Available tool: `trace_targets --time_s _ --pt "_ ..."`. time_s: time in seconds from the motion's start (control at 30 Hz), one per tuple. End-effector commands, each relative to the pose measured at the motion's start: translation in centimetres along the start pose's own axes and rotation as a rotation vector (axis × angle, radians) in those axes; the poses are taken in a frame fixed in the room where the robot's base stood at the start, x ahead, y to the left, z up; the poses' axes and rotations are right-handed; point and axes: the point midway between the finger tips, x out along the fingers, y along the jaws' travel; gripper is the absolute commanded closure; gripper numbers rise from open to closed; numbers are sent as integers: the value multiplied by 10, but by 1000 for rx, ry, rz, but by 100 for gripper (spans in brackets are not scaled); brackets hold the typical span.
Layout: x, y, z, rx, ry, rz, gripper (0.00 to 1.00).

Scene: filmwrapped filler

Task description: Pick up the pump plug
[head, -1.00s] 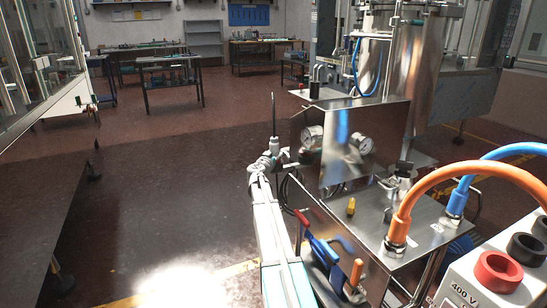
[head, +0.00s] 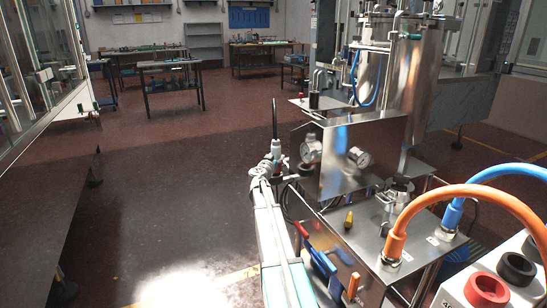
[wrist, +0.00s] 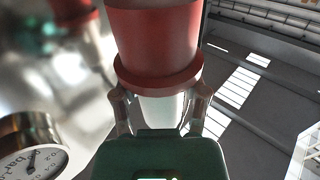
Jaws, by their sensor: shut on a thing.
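The pump plug (wrist: 155,35) is red and rounded, with a wide flange at its lower end in the wrist view. My gripper (wrist: 162,90) is shut on it, one finger on each side just below the flange. A pale, shiny section shows under the flange between the fingers. In the head view my arm reaches up beside the steel equipment, and its wrist end is near the pressure gauges. The fingers and the plug cannot be made out there.
A pressure gauge (wrist: 35,155) is close at lower left in the wrist view. The steel panel (head: 345,165) stands right of my arm. Orange (head: 470,195) and blue (head: 500,172) cables arch at right. Open floor (head: 175,205) lies to the left.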

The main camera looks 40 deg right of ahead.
Motion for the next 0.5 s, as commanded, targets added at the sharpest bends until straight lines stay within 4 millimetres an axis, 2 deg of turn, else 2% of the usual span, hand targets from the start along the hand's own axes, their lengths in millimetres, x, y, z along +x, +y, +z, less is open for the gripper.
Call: trace_targets --time_s 0.03,0.27,0.3,0.5 --pt "-6 5 -13 0 0 0 100" --pt "-24 18 -40 0 0 0 100" --pt "-35 26 -43 0 0 0 100" --pt "-65 50 -58 0 0 0 100"
